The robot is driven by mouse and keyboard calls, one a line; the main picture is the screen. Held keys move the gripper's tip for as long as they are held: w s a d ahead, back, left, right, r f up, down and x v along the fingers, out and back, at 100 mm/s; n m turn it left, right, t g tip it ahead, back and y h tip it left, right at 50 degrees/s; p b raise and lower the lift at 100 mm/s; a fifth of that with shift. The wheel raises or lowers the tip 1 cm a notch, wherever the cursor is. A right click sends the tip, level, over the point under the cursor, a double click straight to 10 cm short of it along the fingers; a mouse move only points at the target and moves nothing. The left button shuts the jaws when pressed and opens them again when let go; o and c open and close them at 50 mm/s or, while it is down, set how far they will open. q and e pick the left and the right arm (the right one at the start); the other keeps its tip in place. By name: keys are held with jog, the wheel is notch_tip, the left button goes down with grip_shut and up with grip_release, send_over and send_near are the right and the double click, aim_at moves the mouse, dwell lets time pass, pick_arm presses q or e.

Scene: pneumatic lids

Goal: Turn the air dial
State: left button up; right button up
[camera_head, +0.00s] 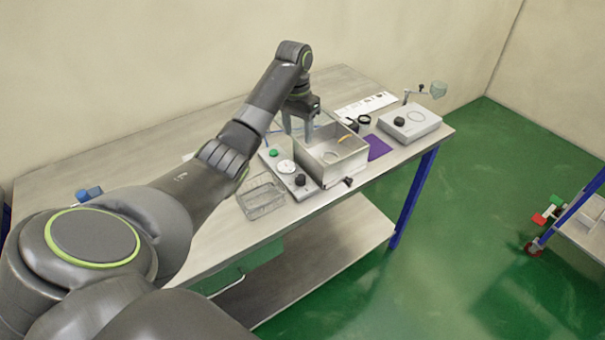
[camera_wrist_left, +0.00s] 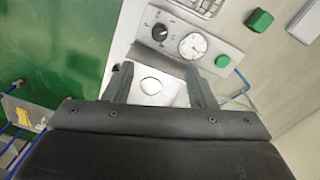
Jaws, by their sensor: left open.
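The air dial is a black knob (camera_head: 300,180) at the near end of a grey panel, beside a round white gauge (camera_head: 285,166) and a green button (camera_head: 273,153). In the left wrist view the black knob (camera_wrist_left: 159,31), the gauge (camera_wrist_left: 193,45) and the green button (camera_wrist_left: 222,61) lie beyond my fingertips. My left gripper (camera_head: 298,136) points down over the open metal box beside the panel. Its fingers stand apart in the left wrist view (camera_wrist_left: 156,80), with a pale surface bearing a ring showing between them. It is clear of the dial. My right gripper is out of view.
The metal box (camera_head: 345,158) stands right of the panel. A wire basket (camera_head: 262,198) is at its left. A purple mat (camera_head: 378,147) and a white device (camera_head: 410,123) with a black knob lie to the right. A green block (camera_wrist_left: 259,20) shows in the wrist view.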

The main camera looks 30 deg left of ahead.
pick_arm(q)
notch_tip(320, 180, down, 4)
jog(key=b, duration=0.6)
send_over(300, 177)
notch_tip(300, 177, down, 4)
jog(key=shift+a+f, duration=0.1)
jog(key=shift+f, duration=0.05)
notch_tip(300, 177, down, 7)
jog(key=shift+r+p, duration=0.1)
jog(key=shift+p, duration=0.75)
jog(key=shift+f, duration=0.55)
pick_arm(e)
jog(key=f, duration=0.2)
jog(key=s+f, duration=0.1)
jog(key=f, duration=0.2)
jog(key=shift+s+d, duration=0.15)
pick_arm(q)
jog(key=shift+r, duration=0.1)
jog(key=c, duration=1)
